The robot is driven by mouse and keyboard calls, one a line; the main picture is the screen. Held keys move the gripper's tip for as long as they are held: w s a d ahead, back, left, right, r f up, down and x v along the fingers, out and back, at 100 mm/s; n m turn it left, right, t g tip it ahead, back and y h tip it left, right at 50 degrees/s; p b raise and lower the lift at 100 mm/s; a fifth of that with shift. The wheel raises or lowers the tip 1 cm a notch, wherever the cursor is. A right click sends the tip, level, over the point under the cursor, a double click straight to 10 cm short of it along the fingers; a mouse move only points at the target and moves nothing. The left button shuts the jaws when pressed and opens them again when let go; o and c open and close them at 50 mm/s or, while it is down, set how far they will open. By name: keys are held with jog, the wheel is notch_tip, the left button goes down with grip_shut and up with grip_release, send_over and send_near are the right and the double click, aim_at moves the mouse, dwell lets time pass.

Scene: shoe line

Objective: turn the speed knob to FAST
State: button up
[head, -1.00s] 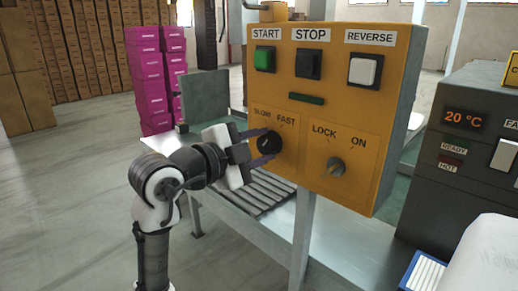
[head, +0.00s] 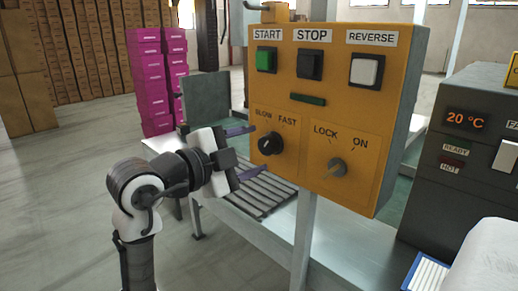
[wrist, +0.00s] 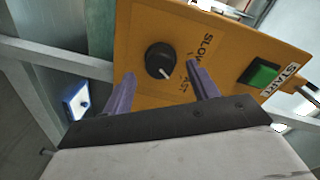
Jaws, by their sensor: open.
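The black speed knob (head: 270,143) is on the yellow control panel (head: 345,120), below the SLOW and FAST labels. In the wrist view the knob (wrist: 160,60) shows a white pointer line slanting to the lower right, toward the partly hidden FAST label (wrist: 184,85). My gripper (head: 248,152) is open and empty, in front and to the left of the knob, with its fingers apart from it. In the wrist view my gripper (wrist: 161,70) has one finger on each side of the knob's line, and the right finger covers part of the lettering.
A grey LOCK/ON switch (head: 337,168) is right of the knob. The green START (head: 266,60), black STOP (head: 310,65) and white REVERSE (head: 366,70) buttons are above. A roller conveyor (head: 262,195) runs below. Open floor lies to the left.

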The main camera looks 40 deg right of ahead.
jog(key=a, duration=1)
jog(key=shift+s+a+r+b, duration=0.3)
jog(key=shift+a+r+b, duration=0.05)
jog(key=shift+r+b, duration=0.1)
jog(key=shift+w, duration=0.1)
